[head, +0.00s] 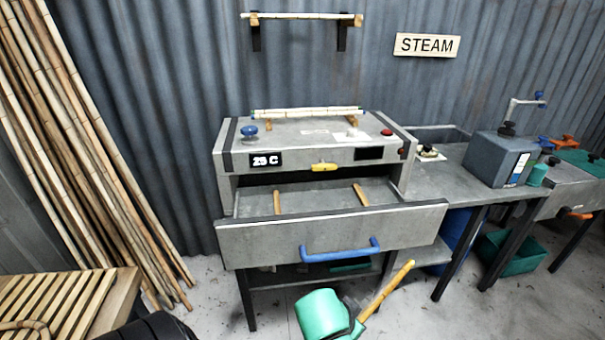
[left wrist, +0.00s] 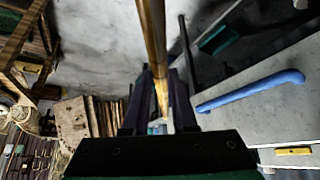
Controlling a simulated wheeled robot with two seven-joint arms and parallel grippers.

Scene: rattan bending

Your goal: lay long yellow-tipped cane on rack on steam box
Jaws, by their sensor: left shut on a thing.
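My left gripper (head: 357,326), with its green housing, is at the bottom middle, in front of the open drawer. It is shut on a tan cane (head: 388,287) that slants up to the right. In the left wrist view the cane (left wrist: 153,35) runs between the fingers and out past the top edge. Its tip colour cannot be told clearly. The steam box (head: 300,135) stands behind. Two small wooden rests (head: 352,121) on its lid bear pale canes (head: 305,112). My right gripper is not in view.
The grey drawer (head: 330,232) is pulled out, with a blue handle (head: 340,250) and wooden bars (head: 278,201) inside. A wall rack (head: 256,38) holds another cane (head: 300,16). Long canes (head: 85,140) lean at left. A slatted bench (head: 60,300) is lower left.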

